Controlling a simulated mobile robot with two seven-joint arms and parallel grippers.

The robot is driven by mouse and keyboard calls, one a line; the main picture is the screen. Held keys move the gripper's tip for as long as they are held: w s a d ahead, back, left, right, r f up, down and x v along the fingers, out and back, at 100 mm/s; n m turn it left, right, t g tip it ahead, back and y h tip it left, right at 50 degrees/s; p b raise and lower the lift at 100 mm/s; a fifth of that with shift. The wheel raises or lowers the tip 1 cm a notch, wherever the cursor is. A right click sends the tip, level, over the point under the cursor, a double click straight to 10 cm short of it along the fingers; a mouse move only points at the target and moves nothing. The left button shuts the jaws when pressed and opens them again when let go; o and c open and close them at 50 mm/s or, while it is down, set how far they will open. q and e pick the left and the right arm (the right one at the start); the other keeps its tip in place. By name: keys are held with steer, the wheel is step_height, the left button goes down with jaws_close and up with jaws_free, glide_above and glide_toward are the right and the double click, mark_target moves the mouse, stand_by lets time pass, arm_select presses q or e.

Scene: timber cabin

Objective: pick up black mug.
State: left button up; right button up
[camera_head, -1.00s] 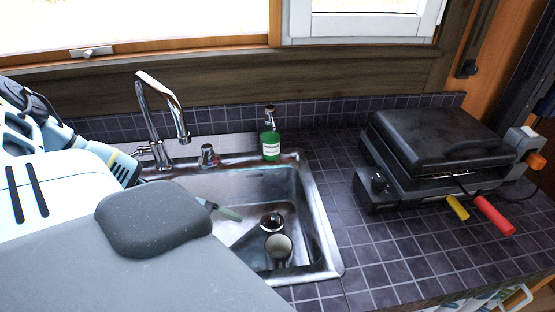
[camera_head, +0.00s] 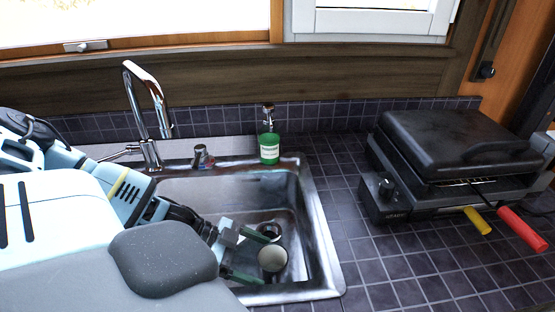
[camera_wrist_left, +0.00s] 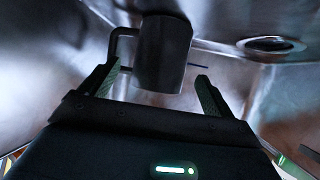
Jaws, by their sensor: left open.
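The black mug (camera_head: 273,259) is in the sink, with its pale inside showing in the head view. In the wrist view the mug (camera_wrist_left: 163,52) looks dark, with its handle on the left. My left gripper (camera_head: 268,261) reaches into the sink from the left and is open. Its two fingers lie on either side of the near part of the mug. In the wrist view the mug is between and just beyond the fingertips of the gripper (camera_wrist_left: 158,72), with the handle close to the left finger. I cannot tell whether a finger touches it. My right gripper is not in view.
The metal sink (camera_head: 322,240) has walls close around the gripper. A drain (camera_wrist_left: 272,44) lies right of the mug in the wrist view. A faucet (camera_head: 150,115) and a green bottle (camera_head: 269,148) stand behind. A black grill (camera_head: 450,150) sits on the tiled counter at right.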

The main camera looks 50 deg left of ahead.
arm_select(q)
steer(key=shift+w+d+f+b, duration=0.45)
steer(key=shift+d+f+b, duration=0.15)
steer(key=shift+f+b, duration=0.1)
steer(key=shift+w+d, duration=0.25)
steer(key=shift+r, duration=0.1)
steer(key=c, duration=1.2)
